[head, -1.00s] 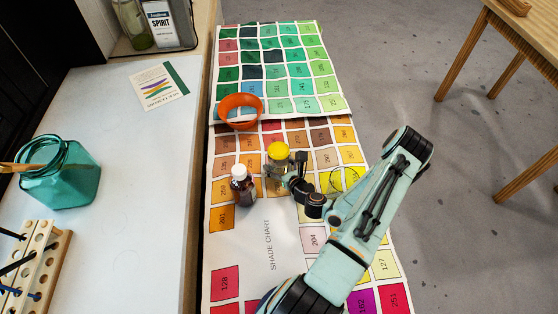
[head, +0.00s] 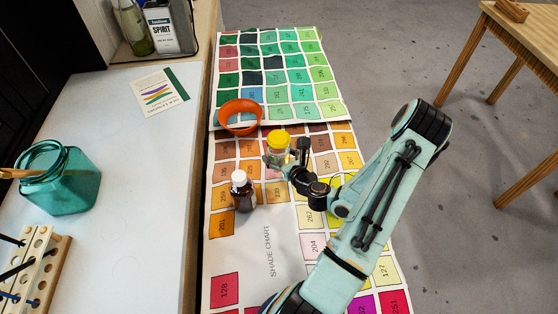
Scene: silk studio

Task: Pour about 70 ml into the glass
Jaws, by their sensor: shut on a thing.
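A small clear jar with a yellow top (head: 278,138) is in the head view, upright or nearly so, above the far half of the shade chart. My gripper (head: 289,160) is at its right side and shut on it. I cannot tell how high the jar is above the chart. I cannot tell whether the yellow is a lid or contents. No separate drinking glass shows clearly; my arm covers the chart to the right of the jar.
A dark bottle with a white cap (head: 242,190) stands close to the jar, to the left and nearer. An orange bowl (head: 240,128) is behind it. A teal jar (head: 62,190) and a wooden rack (head: 40,270) are on the white counter (head: 140,180). The near chart (head: 250,265) is clear.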

